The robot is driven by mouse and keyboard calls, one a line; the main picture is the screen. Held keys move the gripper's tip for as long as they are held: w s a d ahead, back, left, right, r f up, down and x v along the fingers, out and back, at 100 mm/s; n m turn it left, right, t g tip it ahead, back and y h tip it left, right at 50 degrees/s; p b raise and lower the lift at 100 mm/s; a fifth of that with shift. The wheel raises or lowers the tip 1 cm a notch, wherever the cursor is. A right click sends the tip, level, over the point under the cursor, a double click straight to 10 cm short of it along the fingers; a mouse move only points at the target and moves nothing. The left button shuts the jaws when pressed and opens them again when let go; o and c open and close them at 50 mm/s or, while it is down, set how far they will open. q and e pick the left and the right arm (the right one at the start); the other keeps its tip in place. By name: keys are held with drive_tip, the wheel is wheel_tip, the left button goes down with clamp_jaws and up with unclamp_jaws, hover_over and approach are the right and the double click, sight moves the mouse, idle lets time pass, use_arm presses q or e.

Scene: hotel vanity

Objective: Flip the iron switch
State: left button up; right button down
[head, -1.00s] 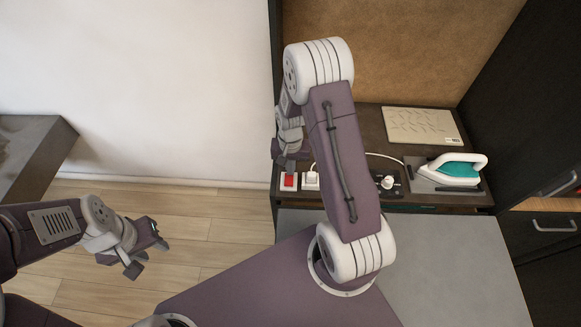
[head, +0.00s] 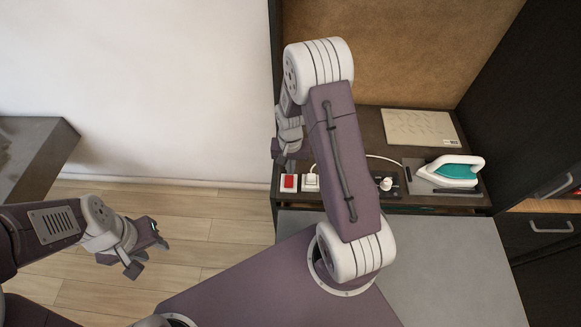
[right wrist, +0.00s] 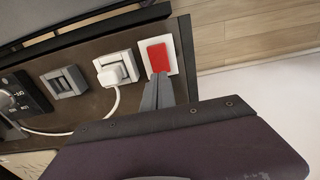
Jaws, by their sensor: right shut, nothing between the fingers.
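A red rocker switch (head: 289,183) in a white frame sits at the left end of the dark counter. It also shows in the right wrist view (right wrist: 157,57). My right gripper (head: 291,166) is shut and empty, just behind the switch in the head view. In the right wrist view its fingertips (right wrist: 157,93) lie at the switch's lower edge; I cannot tell whether they touch it. The white and teal iron (head: 453,171) rests on a grey plate at the counter's right. My left gripper (head: 148,256) is open and empty over the floor, far from the switch.
A white plug in a socket (right wrist: 115,70) is beside the red switch, with a white cord. A grey switch (right wrist: 65,82) and a black dial panel (right wrist: 27,95) follow. A pale flat box (head: 420,127) lies at the back. My right arm hides mid-counter.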

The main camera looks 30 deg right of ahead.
wheel_tip(320, 180, up, 14)
drive_tip(key=w+p, duration=0.1)
drive_tip(key=p, duration=0.1)
drive_tip(key=shift+w+d+p, duration=0.25)
drive_tip(key=shift+d+p, duration=0.1)
drive_tip(key=shift+d, duration=0.1)
drive_tip(key=shift+f, duration=0.1)
